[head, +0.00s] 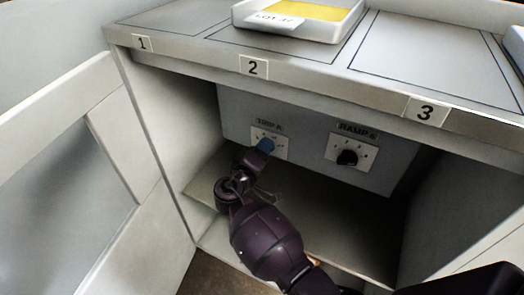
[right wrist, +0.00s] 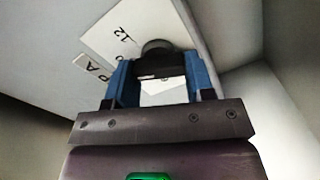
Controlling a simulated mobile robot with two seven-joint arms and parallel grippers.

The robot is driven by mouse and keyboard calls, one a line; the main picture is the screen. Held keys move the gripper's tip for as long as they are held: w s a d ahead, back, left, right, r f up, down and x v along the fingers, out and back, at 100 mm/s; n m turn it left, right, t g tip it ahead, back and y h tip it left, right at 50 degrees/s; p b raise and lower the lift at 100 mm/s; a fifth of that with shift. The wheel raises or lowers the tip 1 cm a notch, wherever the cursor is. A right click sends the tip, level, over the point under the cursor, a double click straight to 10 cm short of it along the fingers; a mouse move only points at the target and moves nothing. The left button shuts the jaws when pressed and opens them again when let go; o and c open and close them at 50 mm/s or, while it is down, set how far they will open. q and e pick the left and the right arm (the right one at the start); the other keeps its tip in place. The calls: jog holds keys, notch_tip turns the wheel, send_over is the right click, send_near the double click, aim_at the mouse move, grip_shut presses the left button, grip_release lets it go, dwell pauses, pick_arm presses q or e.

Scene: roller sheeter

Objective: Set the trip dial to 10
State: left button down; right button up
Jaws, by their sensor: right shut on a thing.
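The trip dial's white plate (head: 280,144) is on the panel inside the open cabinet, under a label reading "TRIP A". The plate also shows in the right wrist view (right wrist: 115,32), with "12" readable on it. My right gripper (head: 265,146) reaches into the cabinet, its blue fingers at the dial. In the right wrist view the dark dial knob (right wrist: 156,58) sits between the two blue fingertips, and the gripper is shut on it. The knob's pointer and setting cannot be read. My left gripper is not in view.
A second dial with a black knob (head: 347,157), labelled "RAMP", is to the right on the same panel. The cabinet door (head: 120,140) stands open at left. A tray (head: 330,27) with a yellow sheet and a lot card sits on the countertop above.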

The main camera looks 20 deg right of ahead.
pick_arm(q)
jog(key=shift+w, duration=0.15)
pick_arm(e)
jog(key=shift+d, duration=0.1)
jog(key=o, duration=0.9)
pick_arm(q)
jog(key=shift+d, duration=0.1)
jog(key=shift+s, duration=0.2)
